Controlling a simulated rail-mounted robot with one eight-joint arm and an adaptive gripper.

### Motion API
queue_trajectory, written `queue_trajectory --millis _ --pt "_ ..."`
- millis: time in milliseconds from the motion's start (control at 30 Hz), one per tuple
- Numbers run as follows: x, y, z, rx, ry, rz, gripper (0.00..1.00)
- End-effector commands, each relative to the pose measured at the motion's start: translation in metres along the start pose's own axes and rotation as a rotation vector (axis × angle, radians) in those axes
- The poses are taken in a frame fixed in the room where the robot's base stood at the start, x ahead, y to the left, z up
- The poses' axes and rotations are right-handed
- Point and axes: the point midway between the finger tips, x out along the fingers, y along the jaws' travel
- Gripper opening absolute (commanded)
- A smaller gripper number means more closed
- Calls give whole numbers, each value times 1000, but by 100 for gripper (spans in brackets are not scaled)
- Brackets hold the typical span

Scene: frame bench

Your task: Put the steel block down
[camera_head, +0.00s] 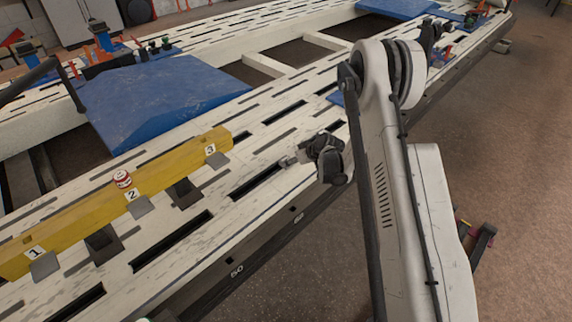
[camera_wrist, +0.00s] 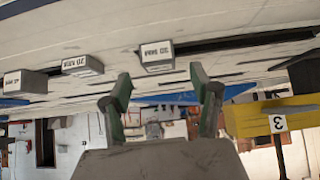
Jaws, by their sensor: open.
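Several grey steel-looking blocks show in the wrist view, which looks upside down. One block (camera_wrist: 157,58) with a printed label is just beyond and between the fingertips of my gripper (camera_wrist: 160,82). Two more labelled blocks, a middle one (camera_wrist: 80,66) and a left one (camera_wrist: 25,84), sit on the pale bench surface. The labels are too small to read. The two green-grey fingers are spread, with nothing visibly clamped between them. In the head view my gripper (camera_head: 289,160) is low over the bench's near edge, right of the yellow beam. I cannot tell there whether it touches a block.
The yellow beam (camera_head: 75,218) carries number tags 1, 2 and 3, with grey pads alongside. A blue panel (camera_head: 165,92) lies behind. The slotted pale bench (camera_head: 285,112) has open slots.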

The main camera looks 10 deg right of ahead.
Motion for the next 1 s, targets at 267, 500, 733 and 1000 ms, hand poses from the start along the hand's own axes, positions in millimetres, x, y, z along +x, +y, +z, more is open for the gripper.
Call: queue_trajectory --millis 267,500,733,1000 --pt "31 1 2 -1 0 -1 59" --pt "52 1 0 -1 0 1 59" --pt "50 1 0 0 0 0 51" --pt "50 1 0 0 0 0 15"
